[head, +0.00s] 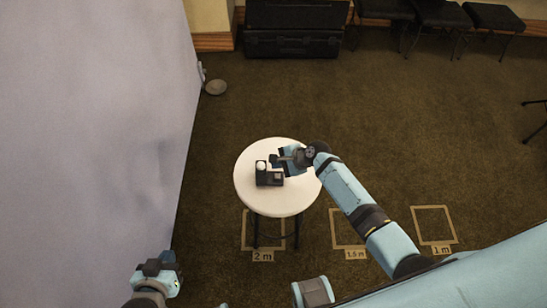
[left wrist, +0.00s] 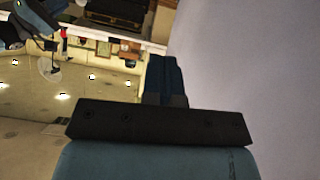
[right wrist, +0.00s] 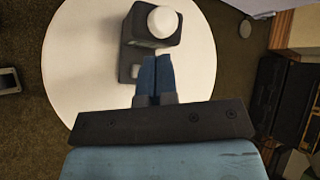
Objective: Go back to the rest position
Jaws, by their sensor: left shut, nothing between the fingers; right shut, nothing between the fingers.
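My right gripper (head: 284,160) is over the round white table, close to a small dark device with a white ball on top (head: 266,175). In the right wrist view its blue fingers (right wrist: 155,75) are shut with nothing between them, and they overlap the near part of the device (right wrist: 152,35). I cannot tell whether they touch it. My left gripper (left wrist: 165,75) is shut and empty, pointing toward the ceiling lights and the pale wall. In the head view the left arm's end shows at the bottom left, away from the table.
The round white table (head: 250,200) stands on brown carpet with taped squares marked 2 m, 1.5 m and 1 m (head: 434,225). A pale wall panel (head: 90,120) fills the left side. An open black case (head: 292,42) and dark stools (head: 440,14) stand at the back.

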